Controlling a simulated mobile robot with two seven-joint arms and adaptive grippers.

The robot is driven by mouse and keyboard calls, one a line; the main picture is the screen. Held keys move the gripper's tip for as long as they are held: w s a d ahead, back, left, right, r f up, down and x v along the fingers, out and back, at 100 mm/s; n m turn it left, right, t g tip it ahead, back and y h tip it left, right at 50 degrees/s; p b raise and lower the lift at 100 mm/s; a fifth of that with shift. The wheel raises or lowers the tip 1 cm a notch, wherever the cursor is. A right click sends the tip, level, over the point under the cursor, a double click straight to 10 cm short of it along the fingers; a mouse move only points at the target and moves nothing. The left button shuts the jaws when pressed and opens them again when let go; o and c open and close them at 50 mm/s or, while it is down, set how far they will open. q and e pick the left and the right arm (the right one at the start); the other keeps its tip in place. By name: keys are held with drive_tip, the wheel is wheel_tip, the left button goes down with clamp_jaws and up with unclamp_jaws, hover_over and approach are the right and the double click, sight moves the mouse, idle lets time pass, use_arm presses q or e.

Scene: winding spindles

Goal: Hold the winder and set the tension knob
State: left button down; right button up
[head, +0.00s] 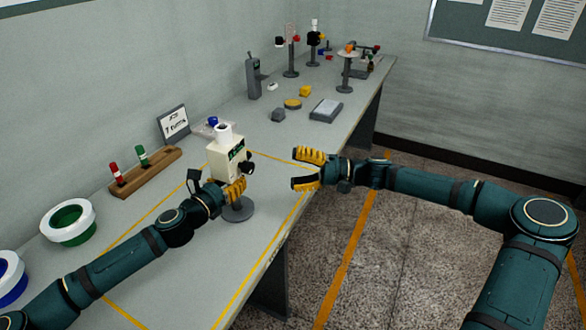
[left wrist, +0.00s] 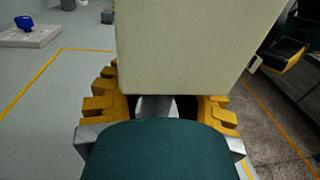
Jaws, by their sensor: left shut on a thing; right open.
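The winder (head: 224,162) is a cream box with a dark green display, a white cylinder on top and a round grey base. It stands upright near the table's front edge. A black knob (head: 249,168) sticks out from its right side. My left gripper (head: 237,190) is shut on the winder's grey post, just under the box. In the left wrist view the box (left wrist: 190,50) fills the upper middle, with yellow fingers on both sides of the post. My right gripper (head: 302,170) is open and empty, to the right of the knob and apart from it.
A wooden rack (head: 146,172) with red and green spindles and a sign (head: 173,123) reading "7 turns" stand behind my left arm. A white ring with green inside (head: 68,222) lies at left. Small blocks and stands occupy the far table. Room right of the winder is clear.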

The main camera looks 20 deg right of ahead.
use_arm(q)
drive_tip(key=shift+f, duration=0.2)
drive_tip(key=c, duration=0.7)
unclamp_jaws()
drive_tip(key=shift+o, duration=0.2)
drive_tip(key=shift+r, duration=0.1)
